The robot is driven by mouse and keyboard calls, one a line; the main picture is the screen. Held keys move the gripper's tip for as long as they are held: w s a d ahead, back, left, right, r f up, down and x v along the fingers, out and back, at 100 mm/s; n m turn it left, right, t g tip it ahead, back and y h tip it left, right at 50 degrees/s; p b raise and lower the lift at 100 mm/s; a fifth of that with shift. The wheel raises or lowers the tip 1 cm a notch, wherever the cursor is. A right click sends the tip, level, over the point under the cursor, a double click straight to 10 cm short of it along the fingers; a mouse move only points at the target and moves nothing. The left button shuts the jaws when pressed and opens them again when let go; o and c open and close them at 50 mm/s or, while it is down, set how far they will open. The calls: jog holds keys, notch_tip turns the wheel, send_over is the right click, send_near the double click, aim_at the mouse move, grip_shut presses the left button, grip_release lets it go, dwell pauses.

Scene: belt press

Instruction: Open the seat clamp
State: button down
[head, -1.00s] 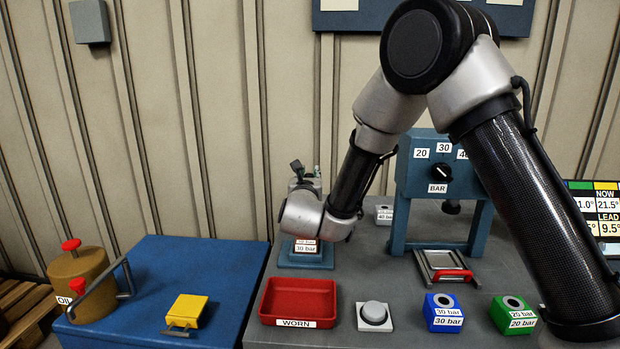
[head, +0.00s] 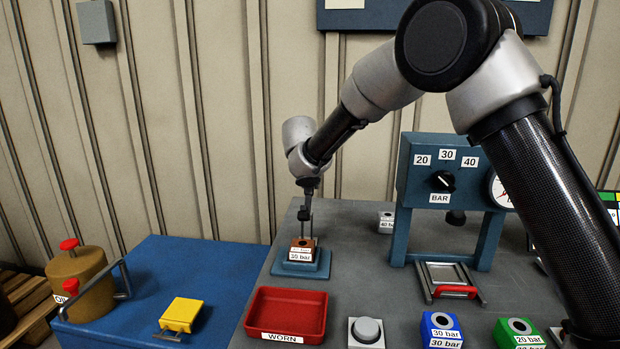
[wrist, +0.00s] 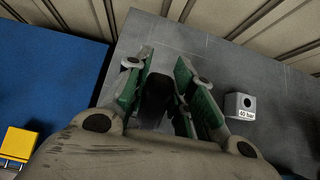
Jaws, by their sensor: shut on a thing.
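The seat is a blue base (head: 318,270) on the grey table. On it stands a block with an orange-brown top and white "30 bar" labels (head: 301,254). My gripper (head: 306,212) is directly above this block, pointing down. In the wrist view, my gripper's fingers (wrist: 157,92) are closed around a dark upright part, which I take for the seat clamp's handle (wrist: 156,98). My gripper hides most of the clamp, so its exact position cannot be told.
The red WORN tray (head: 285,315) and a grey button (head: 366,330) are in front of the seat. A yellow block (head: 182,313) lies on the blue table at left.

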jog(key=shift+w+a+f+g, duration=0.1)
jog(key=shift+w+f+g, duration=0.3)
jog(key=shift+w+g, duration=0.4)
jog(key=f+g, duration=0.1)
jog(key=w+f+g, duration=0.1)
jog(key=g, duration=0.1)
jog(key=w+f+g, duration=0.1)
jog(key=f, duration=0.1)
jog(key=shift+w+g, duration=0.25)
jog(key=shift+g, duration=0.15)
jog(key=c, duration=1.2)
grip_release()
jog(key=shift+f, duration=0.1)
jog(key=v, duration=1.2)
jog(key=shift+d, duration=0.3)
